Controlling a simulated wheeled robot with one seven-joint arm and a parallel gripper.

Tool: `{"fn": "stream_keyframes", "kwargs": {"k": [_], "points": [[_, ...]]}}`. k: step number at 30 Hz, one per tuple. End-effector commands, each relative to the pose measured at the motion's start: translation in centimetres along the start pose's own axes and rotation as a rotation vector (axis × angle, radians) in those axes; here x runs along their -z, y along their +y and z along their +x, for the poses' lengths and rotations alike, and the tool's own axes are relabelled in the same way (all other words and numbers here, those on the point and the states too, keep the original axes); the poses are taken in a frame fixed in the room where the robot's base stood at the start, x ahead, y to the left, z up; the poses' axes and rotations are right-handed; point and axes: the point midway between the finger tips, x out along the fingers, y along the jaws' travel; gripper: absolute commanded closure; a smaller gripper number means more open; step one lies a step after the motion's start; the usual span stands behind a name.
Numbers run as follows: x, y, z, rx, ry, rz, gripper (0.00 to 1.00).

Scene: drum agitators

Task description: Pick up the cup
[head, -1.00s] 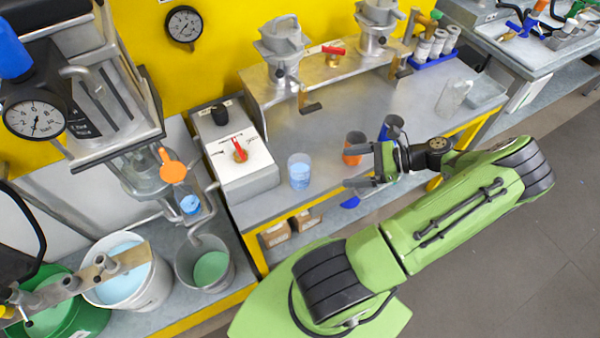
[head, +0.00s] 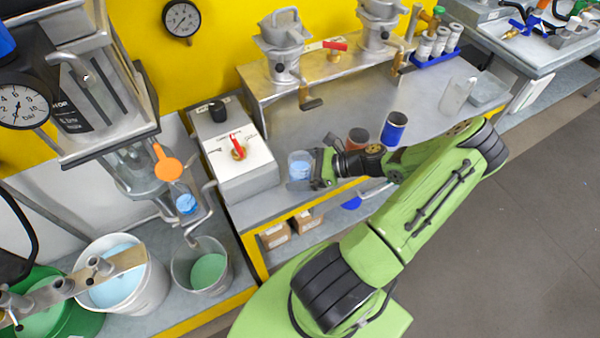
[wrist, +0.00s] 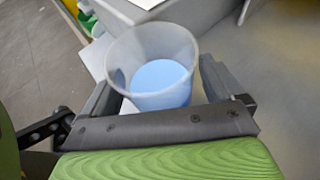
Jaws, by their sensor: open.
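A clear cup (head: 299,160) with light blue contents stands on the metal bench, just right of the white switch box. It also shows in the wrist view (wrist: 155,55), upright, with one finger on its left and one on its right. My gripper (head: 307,176) is at the cup, reaching in from the right, and hides part of its lower right side in the head view. The jaws are open around the cup; a gap shows beside the right finger. Contact on the left side is hard to tell.
An orange cup (head: 357,139) and a blue cup (head: 393,128) stand behind my arm. A clear beaker (head: 456,96) is farther right. The switch box (head: 240,160) with a red lever is close to the cup's left. Buckets (head: 130,272) stand at lower left.

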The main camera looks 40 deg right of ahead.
Motion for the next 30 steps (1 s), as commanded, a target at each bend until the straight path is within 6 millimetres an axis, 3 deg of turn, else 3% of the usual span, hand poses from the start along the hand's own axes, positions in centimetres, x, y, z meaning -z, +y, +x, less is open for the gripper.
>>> {"fn": "stream_keyframes", "kwargs": {"k": [3, 15, 25, 30], "points": [[-0.1, 0.0, -0.1, 0.0, 0.0, 0.0, 0.06], [-0.1, 0.0, -0.1, 0.001, 0.0, 0.0, 0.67], [-0.3, 0.0, -0.2, 0.001, -0.001, -0.002, 0.68], [-1.4, -0.1, -0.7, 0.001, -0.001, -0.003, 0.68]]}}
